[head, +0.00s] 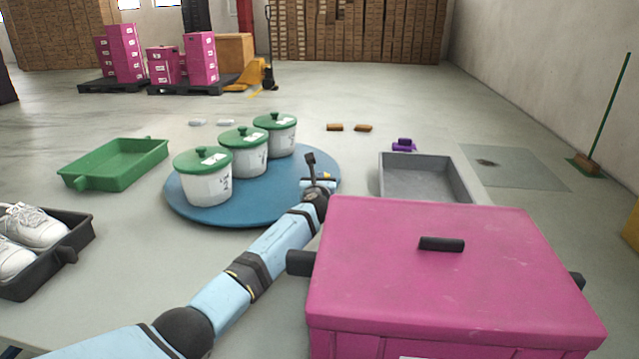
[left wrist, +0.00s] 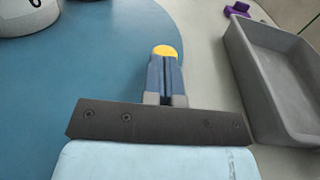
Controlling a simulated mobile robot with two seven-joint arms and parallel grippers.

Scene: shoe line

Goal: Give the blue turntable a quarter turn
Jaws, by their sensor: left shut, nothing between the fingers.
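The blue turntable (head: 265,200) lies on the floor at the picture's centre left. Three white pots with green lids stand on it in a slanting row: a near one (head: 203,178), a middle one (head: 243,152) and a far one (head: 275,134). My left gripper (head: 325,180) is at the turntable's right edge. In the left wrist view its fingers (left wrist: 164,75) are shut and empty, over the blue disc (left wrist: 90,70) near its rim. A small yellow round piece (left wrist: 165,50) shows right at the fingertips; I cannot tell whether they touch it. My right gripper is not in view.
A pink lidded box (head: 440,280) fills the near right, beside my left arm. A grey tray (head: 424,175) is right of the turntable, a green tray (head: 115,163) left, and a black tray with white shoes (head: 65,258) nearer left. Floor beyond the turntable is mostly clear.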

